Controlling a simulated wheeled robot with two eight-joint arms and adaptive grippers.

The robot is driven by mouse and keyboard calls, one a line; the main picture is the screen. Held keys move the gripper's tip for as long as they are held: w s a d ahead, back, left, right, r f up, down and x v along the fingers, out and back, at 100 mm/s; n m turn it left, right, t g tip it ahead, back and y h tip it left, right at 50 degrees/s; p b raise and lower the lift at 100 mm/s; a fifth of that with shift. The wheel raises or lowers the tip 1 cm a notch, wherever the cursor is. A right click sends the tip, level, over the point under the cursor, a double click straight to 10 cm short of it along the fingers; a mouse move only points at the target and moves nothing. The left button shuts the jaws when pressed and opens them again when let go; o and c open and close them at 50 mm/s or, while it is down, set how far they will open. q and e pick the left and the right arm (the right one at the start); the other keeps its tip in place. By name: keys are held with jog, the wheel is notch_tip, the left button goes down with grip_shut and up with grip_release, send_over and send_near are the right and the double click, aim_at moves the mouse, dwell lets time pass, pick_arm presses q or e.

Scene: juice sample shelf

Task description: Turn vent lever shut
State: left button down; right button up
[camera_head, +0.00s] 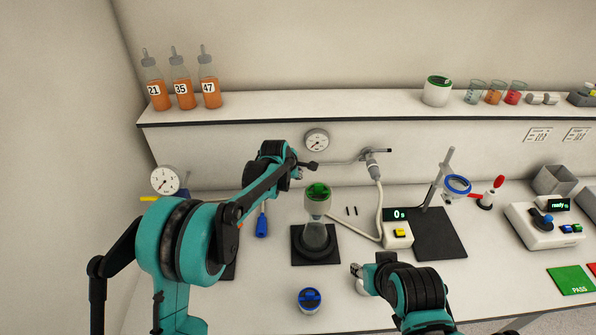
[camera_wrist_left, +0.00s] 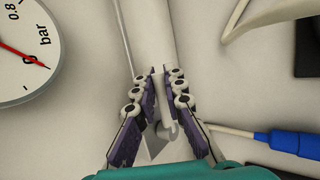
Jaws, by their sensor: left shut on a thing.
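A flask with a green top (camera_head: 318,192) stands on a black base, near my left arm. A blue-handled tool (camera_head: 262,226) is below the gripper. The shelf (camera_head: 350,104) overhead holds bottles (camera_head: 182,92). A blue-topped item (camera_head: 309,299) stands in front.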

pick_arm(q)
jog(key=shift+f, duration=0.1)
dwell(0.4)
jog(key=c, duration=1.6)
grip_release()
jog(key=shift+o, duration=0.2)
jog(key=v, duration=1.2)
jog(key=shift+d, duration=0.1)
jog(key=s+a+m+y+b, duration=0.25)
jog(key=s+a+m, duration=0.7)
jog(key=s, duration=0.65)
jog(key=s+a+f+m+b, duration=0.1)
jog(key=s+a+f+m, duration=0.2)
jog(key=s, duration=0.5)
jog(key=s+a+f+m+b, duration=0.2)
jog(key=s+a+f+m, duration=0.2)
jog(key=s, duration=0.5)
jog(key=shift+a+f+t+y, duration=0.35)
jog(key=shift+a+f, duration=0.25)
jog(key=shift+a, duration=0.35)
